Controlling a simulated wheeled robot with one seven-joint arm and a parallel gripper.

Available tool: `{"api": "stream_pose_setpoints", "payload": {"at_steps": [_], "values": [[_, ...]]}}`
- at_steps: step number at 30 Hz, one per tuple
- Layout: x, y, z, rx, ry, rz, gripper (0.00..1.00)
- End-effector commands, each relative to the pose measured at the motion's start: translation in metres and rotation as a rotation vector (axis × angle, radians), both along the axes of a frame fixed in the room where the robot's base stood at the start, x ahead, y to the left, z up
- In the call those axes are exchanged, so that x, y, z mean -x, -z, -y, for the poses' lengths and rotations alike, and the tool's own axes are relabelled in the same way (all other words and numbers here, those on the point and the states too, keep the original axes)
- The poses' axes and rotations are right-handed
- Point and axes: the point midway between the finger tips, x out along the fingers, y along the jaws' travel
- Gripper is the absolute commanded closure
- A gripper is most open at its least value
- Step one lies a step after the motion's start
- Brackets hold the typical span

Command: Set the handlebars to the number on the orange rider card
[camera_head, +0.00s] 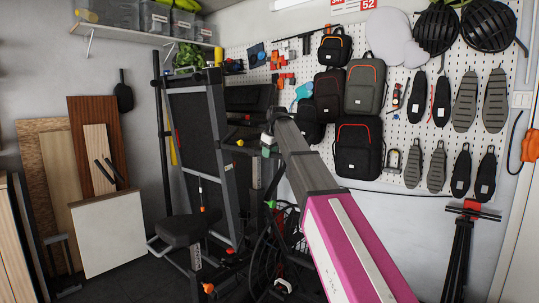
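An exercise machine with a black seat (185,230) stands at the middle left, in front of a tall dark panel in a grey frame (217,150). Small coloured knobs show on it, among them a yellow knob (240,142) and an orange knob (208,288). A dark spoked wheel (262,262) is partly hidden behind a long grey and pink beam (345,240). I see no orange rider card.
Backpacks (358,150), helmets (488,25) and shoe soles hang on a white pegboard (410,150). A red and black folded stand (462,240) is at the lower right. Boards (108,240) lean on the left wall. A red sign (368,4) reads 52.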

Motion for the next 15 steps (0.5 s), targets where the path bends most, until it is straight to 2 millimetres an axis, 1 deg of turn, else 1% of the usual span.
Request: {"api": "stream_pose_setpoints", "payload": {"at_steps": [1,2,11,15], "values": [[-0.002,-0.004,0.0,-0.001,-0.001,0.005,0.51],[-0.002,-0.003,0.0,-0.002,0.0,0.005,0.45],[0.0,-0.002,0.0,0.0,0.0,0.001,0.45],[0.004,-0.012,0.002,0.0,0.0,0.001,0.45]]}}
